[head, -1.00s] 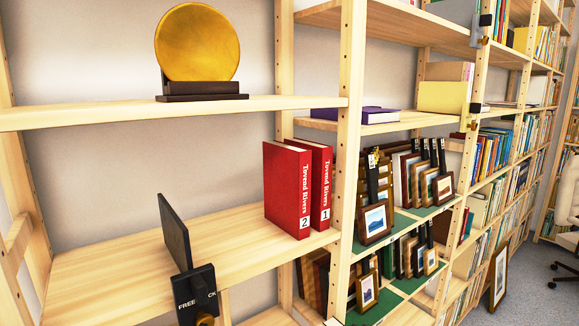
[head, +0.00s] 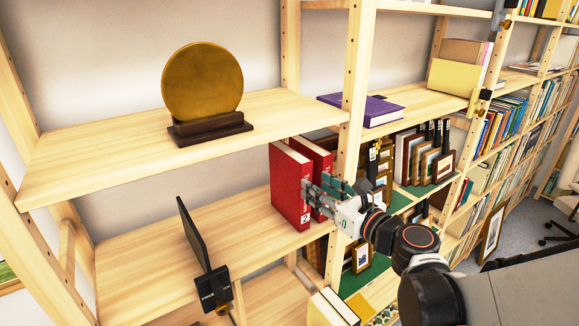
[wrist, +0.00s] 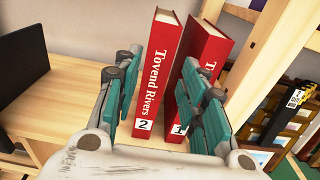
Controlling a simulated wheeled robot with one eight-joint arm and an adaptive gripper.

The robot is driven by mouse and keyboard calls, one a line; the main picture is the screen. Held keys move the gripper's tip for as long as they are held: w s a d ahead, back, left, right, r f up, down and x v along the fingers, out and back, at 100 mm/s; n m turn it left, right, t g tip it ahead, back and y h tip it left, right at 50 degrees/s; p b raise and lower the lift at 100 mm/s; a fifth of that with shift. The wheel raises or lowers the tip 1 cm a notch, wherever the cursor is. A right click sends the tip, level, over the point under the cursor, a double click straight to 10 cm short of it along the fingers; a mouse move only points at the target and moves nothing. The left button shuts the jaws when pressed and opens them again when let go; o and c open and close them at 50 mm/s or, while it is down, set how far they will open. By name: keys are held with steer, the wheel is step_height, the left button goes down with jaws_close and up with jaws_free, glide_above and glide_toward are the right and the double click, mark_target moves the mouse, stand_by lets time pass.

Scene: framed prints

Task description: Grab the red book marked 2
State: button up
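The red book marked 2 (head: 290,188) stands upright on the middle wooden shelf, with the red book marked 1 (head: 316,160) just to its right. In the wrist view, book 2 (wrist: 159,75) shows its spine with "Tovend Rivers" and the number 2, and book 1 (wrist: 203,70) leans or angles beside it with a narrow gap between. My gripper (head: 318,197) is in front of the spines. In the wrist view my gripper (wrist: 160,105) is open, its teal fingers apart, with book 2 between them. The right finger covers part of book 1. I cannot tell whether either finger touches a book.
A shelf post (head: 350,130) stands close to the right of the books. A shelf board with a gold disc (head: 203,82) is above. A dark panel (head: 194,232) stands to the left, with bare shelf (head: 150,262) around it. Framed prints (head: 425,160) fill the bay to the right.

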mark_target(289, 168)
steer(key=x, duration=1.2)
steer(key=shift+w+a, duration=0.25)
jaws_close()
